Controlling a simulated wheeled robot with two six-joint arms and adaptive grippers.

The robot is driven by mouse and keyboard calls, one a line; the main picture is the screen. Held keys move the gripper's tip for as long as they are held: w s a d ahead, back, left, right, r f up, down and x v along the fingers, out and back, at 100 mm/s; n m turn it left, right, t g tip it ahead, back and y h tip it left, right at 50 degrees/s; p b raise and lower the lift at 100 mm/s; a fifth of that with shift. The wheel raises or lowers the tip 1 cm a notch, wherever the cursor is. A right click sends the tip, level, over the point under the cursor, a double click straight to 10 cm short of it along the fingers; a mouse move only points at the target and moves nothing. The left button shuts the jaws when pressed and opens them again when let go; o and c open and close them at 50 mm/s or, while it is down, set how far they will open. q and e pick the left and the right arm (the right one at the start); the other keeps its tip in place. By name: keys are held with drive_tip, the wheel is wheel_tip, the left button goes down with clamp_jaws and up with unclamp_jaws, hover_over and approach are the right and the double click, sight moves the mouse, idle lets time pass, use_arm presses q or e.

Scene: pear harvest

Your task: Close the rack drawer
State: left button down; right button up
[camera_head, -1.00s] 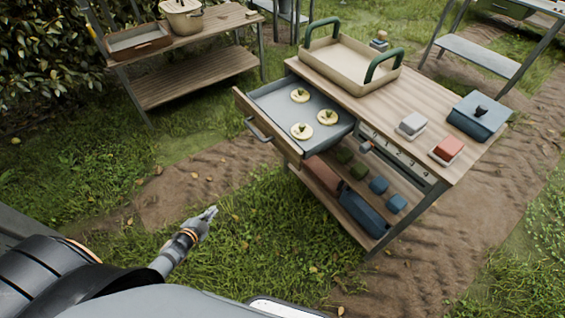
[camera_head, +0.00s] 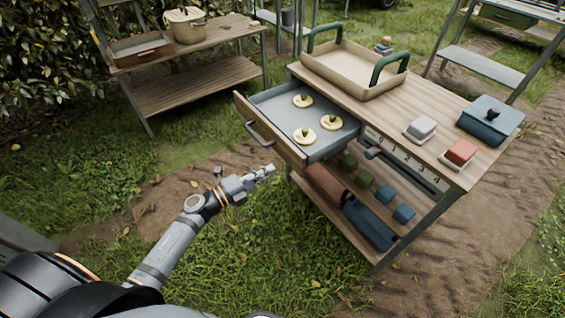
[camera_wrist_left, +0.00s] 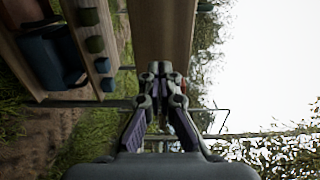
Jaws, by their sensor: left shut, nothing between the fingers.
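The rack drawer (camera_head: 270,144) is pulled out from the left end of the wooden rack. Its front panel carries a dark bar handle (camera_head: 260,135), and several pale round pieces with green tops lie on its grey floor. My left gripper (camera_head: 272,168) is shut and empty, just in front of and below the drawer front, near its right end. In the left wrist view my left gripper (camera_wrist_left: 161,70) points at a wooden panel (camera_wrist_left: 160,30), which looks like the drawer front. I cannot tell whether they touch. My right gripper is not in view.
The rack top (camera_head: 405,110) bears a beige tray (camera_head: 340,72) with green handles, a blue lidded box (camera_head: 490,119), and a white and a red block. Another wooden table (camera_head: 195,85) stands at the back left. Grass and dirt before the rack are clear.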

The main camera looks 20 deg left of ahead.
sight(291, 158)
use_arm(q)
drive_tip(key=x, duration=0.6)
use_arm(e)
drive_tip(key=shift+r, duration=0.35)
use_arm(q)
drive_tip(key=shift+w+d, duration=0.1)
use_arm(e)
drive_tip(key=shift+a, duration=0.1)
